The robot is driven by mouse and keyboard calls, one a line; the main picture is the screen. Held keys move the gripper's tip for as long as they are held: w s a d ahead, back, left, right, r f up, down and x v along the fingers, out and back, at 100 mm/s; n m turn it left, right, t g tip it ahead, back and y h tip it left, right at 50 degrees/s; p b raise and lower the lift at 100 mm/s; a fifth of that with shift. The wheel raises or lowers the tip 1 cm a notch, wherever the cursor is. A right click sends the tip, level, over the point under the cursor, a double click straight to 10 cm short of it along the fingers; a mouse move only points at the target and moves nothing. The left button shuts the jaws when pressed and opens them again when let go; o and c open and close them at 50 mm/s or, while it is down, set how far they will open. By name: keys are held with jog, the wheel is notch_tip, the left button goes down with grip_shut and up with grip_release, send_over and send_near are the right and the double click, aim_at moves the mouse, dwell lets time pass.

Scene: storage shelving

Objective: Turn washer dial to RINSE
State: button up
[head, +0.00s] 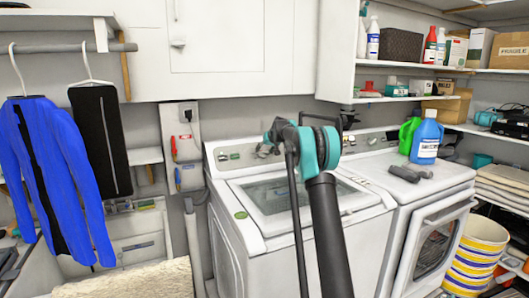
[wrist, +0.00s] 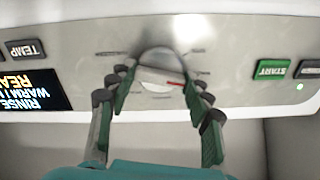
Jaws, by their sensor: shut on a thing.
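The washer (head: 265,240) stands in the middle of the head view, its lid closed. In the wrist view its control panel (wrist: 230,88) appears upside down. The round grey dial (wrist: 158,62) has a bar across it and a red mark on the right side in the picture. My gripper (wrist: 157,85) is shut on the dial, one green-padded finger on each side. The dark display (wrist: 28,90) shows RINSE, WARM and a cut-off third line. In the head view my arm covers part of the panel, and the dial cannot be made out.
A TEMP button (wrist: 22,50) and a green START button (wrist: 273,70) flank the dial. A dryer (head: 425,215) stands right of the washer, with a blue bottle (head: 427,140) on top. Clothes hang at the left. A striped basket (head: 475,260) stands at the right.

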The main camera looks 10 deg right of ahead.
jog(key=shift+n, duration=0.4)
jog(key=o, duration=1.2)
jog(key=shift+c, duration=0.2)
jog(key=shift+s+r, duration=0.1)
jog(key=v, duration=1.1)
jog(key=shift+s+r, duration=0.25)
jog(key=shift+r, duration=0.05)
jog(key=shift+d, duration=0.15)
